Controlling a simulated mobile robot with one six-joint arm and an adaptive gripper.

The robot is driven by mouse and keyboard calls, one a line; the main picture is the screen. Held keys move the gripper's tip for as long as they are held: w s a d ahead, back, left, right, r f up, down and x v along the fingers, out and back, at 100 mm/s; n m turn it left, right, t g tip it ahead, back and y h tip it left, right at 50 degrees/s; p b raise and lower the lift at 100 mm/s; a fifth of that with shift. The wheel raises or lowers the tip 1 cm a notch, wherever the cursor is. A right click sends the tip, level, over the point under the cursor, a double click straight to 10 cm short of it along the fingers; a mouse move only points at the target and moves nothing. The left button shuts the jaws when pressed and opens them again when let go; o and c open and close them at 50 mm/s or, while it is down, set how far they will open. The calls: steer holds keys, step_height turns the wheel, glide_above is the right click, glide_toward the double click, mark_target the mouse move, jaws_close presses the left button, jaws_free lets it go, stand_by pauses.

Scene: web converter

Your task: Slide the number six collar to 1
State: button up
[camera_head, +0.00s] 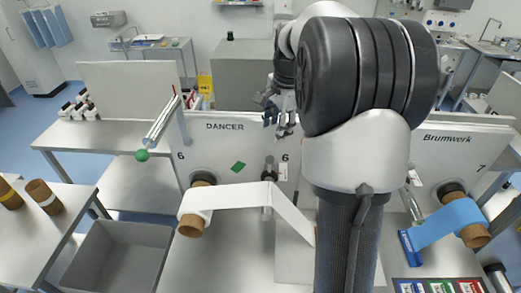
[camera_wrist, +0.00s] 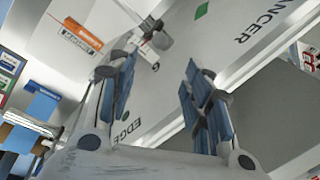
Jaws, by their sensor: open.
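A panel marked 6 and DANCER (camera_head: 232,143) stands in the middle of the head view. A short dark and grey part (camera_head: 269,169) sticks out of it beside the second 6, next to a small white label (camera_head: 283,172). It looks like the collar on its rod, but its setting is too small to read. In the wrist view the rod and dark collar-like part (camera_wrist: 157,37) show beyond the fingers, near a 6.
A white web (camera_head: 235,196) runs from a roll (camera_head: 198,205) across the front of the panel, below the collar. A blue web (camera_head: 450,221) runs at right. A grey bin (camera_head: 118,257) stands front left.

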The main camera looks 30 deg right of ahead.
mark_target(270, 157)
steer(key=w+f, duration=0.1)
steer(key=f, duration=0.4)
steer(key=w+f, duration=0.1)
steer(key=f, duration=0.4)
steer(key=w+f, duration=0.1)
steer(key=f, duration=0.5)
steer(key=shift+w, duration=0.1)
steer(key=shift+c, duration=0.3)
jaws_close()
steer(key=shift+d, duration=0.1)
